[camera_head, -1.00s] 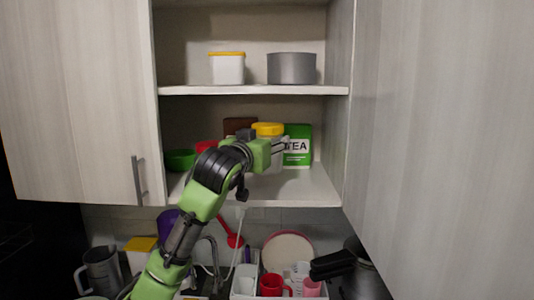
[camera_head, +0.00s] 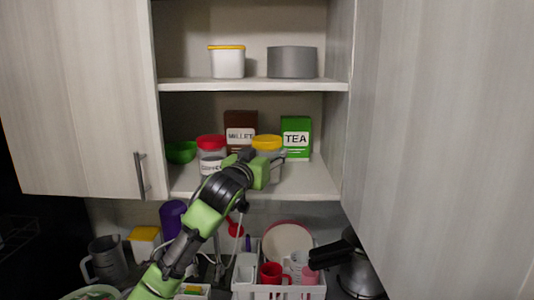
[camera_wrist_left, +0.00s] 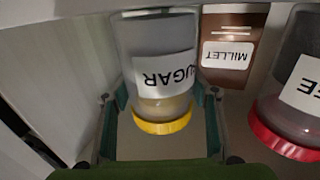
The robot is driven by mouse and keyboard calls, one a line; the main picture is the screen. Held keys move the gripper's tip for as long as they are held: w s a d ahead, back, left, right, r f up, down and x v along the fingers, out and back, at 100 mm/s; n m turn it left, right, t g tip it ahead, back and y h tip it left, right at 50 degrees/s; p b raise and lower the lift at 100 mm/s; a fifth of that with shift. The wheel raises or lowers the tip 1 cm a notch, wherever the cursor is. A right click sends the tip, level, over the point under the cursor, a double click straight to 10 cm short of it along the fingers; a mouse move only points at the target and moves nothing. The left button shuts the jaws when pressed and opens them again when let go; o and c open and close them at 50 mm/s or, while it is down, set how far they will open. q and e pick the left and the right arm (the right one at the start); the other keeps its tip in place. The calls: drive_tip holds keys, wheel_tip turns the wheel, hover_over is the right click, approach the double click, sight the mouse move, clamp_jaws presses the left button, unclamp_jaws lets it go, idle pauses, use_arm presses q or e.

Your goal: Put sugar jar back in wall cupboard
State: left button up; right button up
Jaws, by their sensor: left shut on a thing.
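The sugar jar (camera_head: 267,143), clear with a yellow lid, is at the lower shelf of the open wall cupboard (camera_head: 325,185). In the left wrist view the jar (camera_wrist_left: 160,60) appears upside down with its SUGAR label showing. My left gripper (camera_head: 268,165) is shut on the jar, with a finger on each side of it in the left wrist view (camera_wrist_left: 160,112). The gripper hides the jar's lower part in the head view, so I cannot tell whether its base touches the shelf. My right gripper is not in view.
A red-lidded jar (camera_head: 211,143) stands left of the sugar jar. A millet box (camera_head: 240,122), a green tea box (camera_head: 296,125) and a green bowl (camera_head: 181,152) share the shelf. The upper shelf (camera_head: 250,85) is above. Open doors flank the cupboard.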

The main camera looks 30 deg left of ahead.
use_arm(q)
drive_tip(key=o, duration=1.9)
drive_tip(key=shift+c, duration=0.2)
drive_tip(key=shift+s, duration=0.1)
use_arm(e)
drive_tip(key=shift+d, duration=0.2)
use_arm(q)
drive_tip(key=shift+r, duration=0.15)
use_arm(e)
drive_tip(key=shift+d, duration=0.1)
use_arm(q)
drive_tip(key=shift+s+d+f+b, duration=0.1)
drive_tip(key=shift+s+f+b, duration=0.1)
drive_tip(key=shift+s+b, duration=0.1)
drive_tip(key=b+v, duration=0.5)
drive_tip(key=v, duration=0.6)
drive_tip(key=shift+s+r+b, duration=0.15)
drive_tip(key=shift+s+b, duration=0.05)
drive_tip(key=shift+b, duration=0.1)
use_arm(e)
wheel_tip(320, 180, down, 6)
use_arm(q)
drive_tip(key=shift+d, duration=0.15)
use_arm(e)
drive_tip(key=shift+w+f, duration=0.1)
